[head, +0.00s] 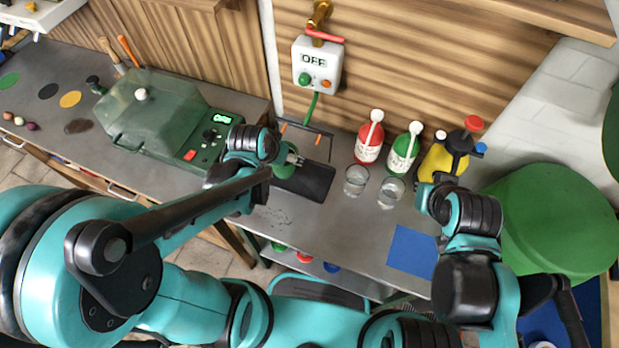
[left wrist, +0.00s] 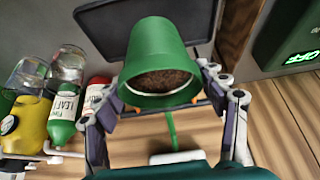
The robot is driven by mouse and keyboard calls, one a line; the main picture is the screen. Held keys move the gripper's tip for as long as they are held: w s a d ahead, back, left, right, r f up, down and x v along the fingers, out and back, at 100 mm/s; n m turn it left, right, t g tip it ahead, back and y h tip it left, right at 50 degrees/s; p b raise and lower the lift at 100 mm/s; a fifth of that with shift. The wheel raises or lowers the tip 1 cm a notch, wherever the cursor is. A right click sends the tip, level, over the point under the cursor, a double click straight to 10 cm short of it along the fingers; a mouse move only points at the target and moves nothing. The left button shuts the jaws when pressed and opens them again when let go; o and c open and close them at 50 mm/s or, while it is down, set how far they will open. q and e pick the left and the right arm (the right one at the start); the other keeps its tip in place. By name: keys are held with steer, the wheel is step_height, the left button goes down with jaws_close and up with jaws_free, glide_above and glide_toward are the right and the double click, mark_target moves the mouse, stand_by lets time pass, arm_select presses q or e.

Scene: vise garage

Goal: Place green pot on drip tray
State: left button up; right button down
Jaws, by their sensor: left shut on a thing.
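The green pot (left wrist: 158,48), with dark soil in it, is between the fingers of my left gripper (left wrist: 160,88), which is shut on it. In the head view the pot (head: 284,171) is partly hidden by my left gripper (head: 290,158). The black drip tray (head: 308,183) lies on the bench under and beside the pot; its dark surface also shows behind the pot in the left wrist view (left wrist: 100,30). I cannot tell whether the pot touches the tray. My right gripper (head: 438,190) is at the bench's right, near the yellow sprayer; its fingers are unclear.
Red (head: 370,140) and green (head: 404,150) bottles stand right of the tray, with two glasses (head: 356,180) in front. A yellow sprayer (head: 440,160) and a blue square (head: 412,250) are farther right. A green lidded machine (head: 155,115) stands left. A tap with an OFF box (head: 317,62) is above.

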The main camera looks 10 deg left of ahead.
arm_select(q)
steer(key=s+d+r+m+h, duration=0.2)
steer(key=s+d+m, duration=0.25)
steer(key=s, duration=0.35)
steer(key=shift+m+g+h, duration=0.3)
steer(key=shift+m+g, duration=0.1)
steer(key=shift+m, duration=0.05)
steer(key=w+f+b, duration=0.2)
steer(key=w+f, duration=0.1)
steer(key=w+d+f+b, duration=0.1)
steer(key=w+f+b, duration=0.2)
steer(key=w+f, duration=0.1)
steer(key=w+d+f+b, duration=0.1)
steer(key=w+f+b, duration=0.1)
steer(key=w+f, duration=0.1)
steer(key=shift+w+d+f, duration=0.2)
steer(key=shift+w+f, duration=0.1)
steer(key=shift+f, duration=0.1)
steer(key=shift+r, duration=0.1)
steer(key=shift+b, duration=0.35)
steer(key=o, duration=1.3)
